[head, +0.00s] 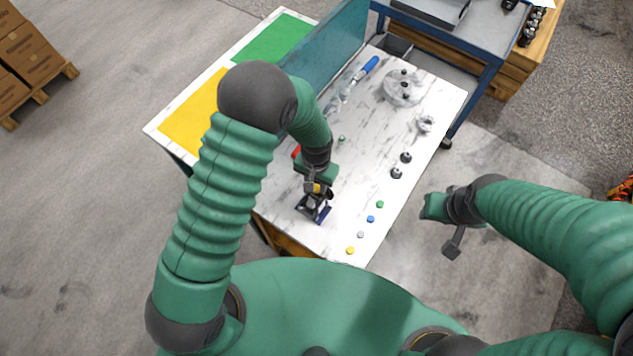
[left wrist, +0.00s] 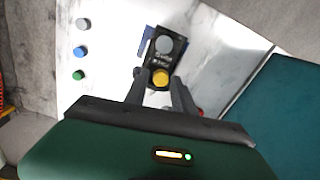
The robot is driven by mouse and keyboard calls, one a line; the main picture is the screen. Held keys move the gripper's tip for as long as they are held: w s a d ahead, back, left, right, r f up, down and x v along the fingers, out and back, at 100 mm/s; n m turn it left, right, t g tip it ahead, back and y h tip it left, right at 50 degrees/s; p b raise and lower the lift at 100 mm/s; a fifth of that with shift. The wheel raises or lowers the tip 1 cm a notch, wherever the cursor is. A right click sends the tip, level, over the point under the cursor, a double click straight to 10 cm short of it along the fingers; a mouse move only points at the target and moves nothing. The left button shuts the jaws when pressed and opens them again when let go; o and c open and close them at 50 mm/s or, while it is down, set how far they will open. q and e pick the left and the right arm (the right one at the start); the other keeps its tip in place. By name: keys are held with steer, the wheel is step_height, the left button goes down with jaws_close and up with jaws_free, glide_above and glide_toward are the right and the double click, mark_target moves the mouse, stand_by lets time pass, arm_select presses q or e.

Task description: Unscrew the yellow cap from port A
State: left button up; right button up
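The motor is a small dark block (head: 313,208) near the front left of the white table; it also shows in the left wrist view (left wrist: 153,63). On it are a round yellow cap (left wrist: 161,78) and a round grey cap (left wrist: 164,44); the port lettering is too small to read. My left gripper (left wrist: 158,78) points down at the motor, its fingers apart on either side of the yellow cap with a small gap visible. In the head view my left gripper (head: 319,190) partly hides the motor. My right gripper (head: 437,207) is off the table's right side; its fingers are unclear.
Loose yellow (head: 350,250), grey (head: 361,234), blue (head: 370,219) and green (head: 380,204) discs lie right of the motor. Dark round parts (head: 397,173) and a grey flanged part (head: 403,88) lie farther back. A teal panel (head: 325,50) borders the table's left.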

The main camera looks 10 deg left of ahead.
arm_select(q)
steer(key=m, duration=0.3)
steer(key=shift+m, duration=0.3)
jaws_close()
steer(key=n, duration=0.5)
steer(key=shift+n, duration=0.4)
steer(key=n+p, duration=0.1)
steer(key=n, duration=0.2)
steer(key=shift+r+n, duration=0.15)
steer(key=shift+n, duration=0.25)
steer(key=shift+c, duration=0.8)
jaws_free()
steer(key=shift+a, duration=0.1)
steer(key=shift+o, duration=0.8)
